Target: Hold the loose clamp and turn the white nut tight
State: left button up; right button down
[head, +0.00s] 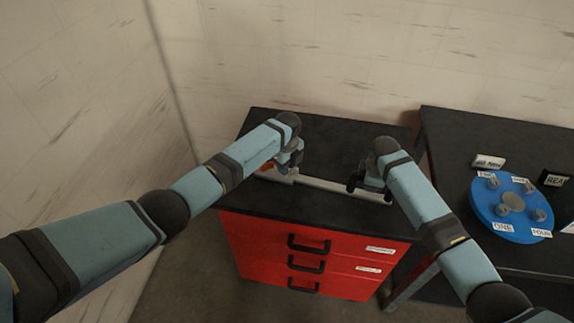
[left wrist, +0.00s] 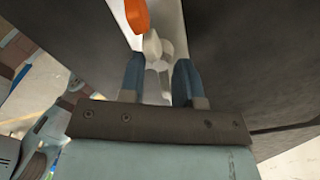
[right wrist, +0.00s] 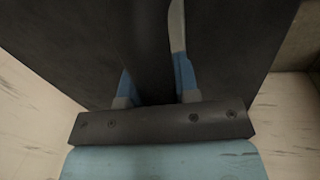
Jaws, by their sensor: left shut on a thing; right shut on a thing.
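The clamp lies along the black cabinet top, with a long pale bar (head: 332,186), an orange part at its left end and a dark part at its right. My left gripper (head: 293,162) is at the left end, shut on the white nut (left wrist: 153,47). In the left wrist view the nut runs between the blue fingers, beside the orange part (left wrist: 137,14). My right gripper (head: 368,184) is shut on the dark part (right wrist: 152,50) of the clamp. The pale bar (right wrist: 177,28) passes by one finger in the right wrist view. The grippers hide much of both ends.
The red drawer cabinet (head: 258,240) bears the clamp; its black top is clear behind the bar. A wall stands close behind and at the left. On the dark table (head: 450,150) at the right lie a blue disc (head: 486,208) with labelled grey pegs and small label blocks.

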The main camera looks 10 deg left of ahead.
pick_arm(q)
jog(key=shift+d, duration=0.1)
dwell(0.4)
jog(key=o, duration=0.6)
jog(key=shift+o, duration=0.2)
notch_tip(320, 180, up, 12)
pick_arm(e)
jog(key=c, duration=0.8)
grip_release()
jog(key=shift+r, duration=0.15)
